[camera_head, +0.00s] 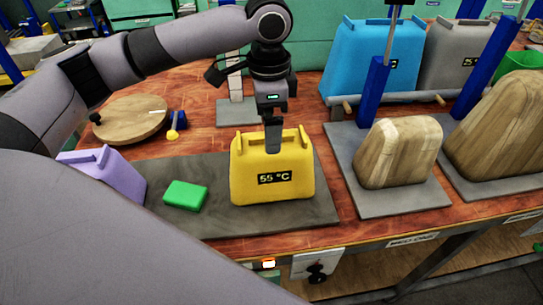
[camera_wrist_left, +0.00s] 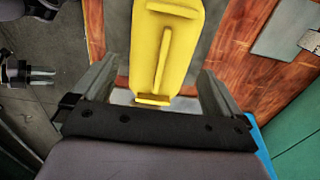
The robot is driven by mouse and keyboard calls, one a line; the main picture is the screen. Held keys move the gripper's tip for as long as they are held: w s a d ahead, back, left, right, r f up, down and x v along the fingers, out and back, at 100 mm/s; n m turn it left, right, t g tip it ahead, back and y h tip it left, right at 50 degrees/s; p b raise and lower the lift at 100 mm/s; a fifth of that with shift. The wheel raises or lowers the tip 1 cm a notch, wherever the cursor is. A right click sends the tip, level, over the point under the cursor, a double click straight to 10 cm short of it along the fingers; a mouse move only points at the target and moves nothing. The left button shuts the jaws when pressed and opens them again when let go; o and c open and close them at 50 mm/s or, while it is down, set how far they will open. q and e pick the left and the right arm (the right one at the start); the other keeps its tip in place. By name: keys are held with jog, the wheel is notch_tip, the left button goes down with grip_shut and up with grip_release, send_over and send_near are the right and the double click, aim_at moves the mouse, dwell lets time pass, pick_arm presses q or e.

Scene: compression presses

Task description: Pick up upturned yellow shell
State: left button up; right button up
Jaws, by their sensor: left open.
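The yellow shell (camera_head: 272,187), marked "55 °C", stands on a dark grey mat (camera_head: 215,223) near the table's front edge. My left gripper (camera_head: 273,145) points down over the top of the shell. In the left wrist view, its open fingers (camera_wrist_left: 157,88) stand on either side of the yellow shell (camera_wrist_left: 165,45), with a visible gap on both sides. In the head view, the near finger overlaps the shell's top, so their exact height cannot be told.
A green block (camera_head: 186,195) and a purple shell (camera_head: 110,180) lie left of the yellow shell. Wooden blocks (camera_head: 398,153) on grey plates stand to the right, with blue posts. A blue container (camera_head: 370,60) is behind. A round wooden board (camera_head: 133,118) lies at the back left.

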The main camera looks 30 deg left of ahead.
aim_at(271, 162)
pick_arm(q)
jog(key=f, duration=0.4)
jog(key=shift+w+d+f, duration=0.1)
jog(key=shift+w+f, duration=0.1)
jog(key=shift+f, duration=0.1)
jog(key=shift+c, duration=0.3)
jog(key=c, duration=1.2)
jog(key=shift+r, duration=0.1)
jog(key=shift+r, duration=0.1)
